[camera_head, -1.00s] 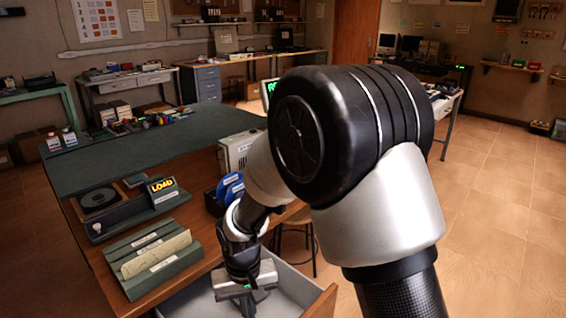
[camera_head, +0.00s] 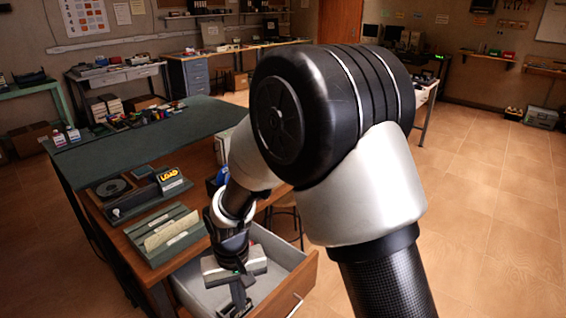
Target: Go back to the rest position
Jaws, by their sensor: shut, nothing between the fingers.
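My gripper (camera_head: 238,300) hangs pointing down over an open drawer (camera_head: 291,262) at the lower middle of the head view. Its fingers are together with nothing seen between them. My arm's large black joint and white link fill the middle of the view and hide part of the bench behind.
The wooden bench with a green mat (camera_head: 150,143) stands at the left. On it are a LOAD display box (camera_head: 170,181), a green rack with a paper (camera_head: 165,232) and small bottles (camera_head: 73,134). A stool (camera_head: 285,205) stands behind the drawer. Tiled floor (camera_head: 490,215) at the right is clear.

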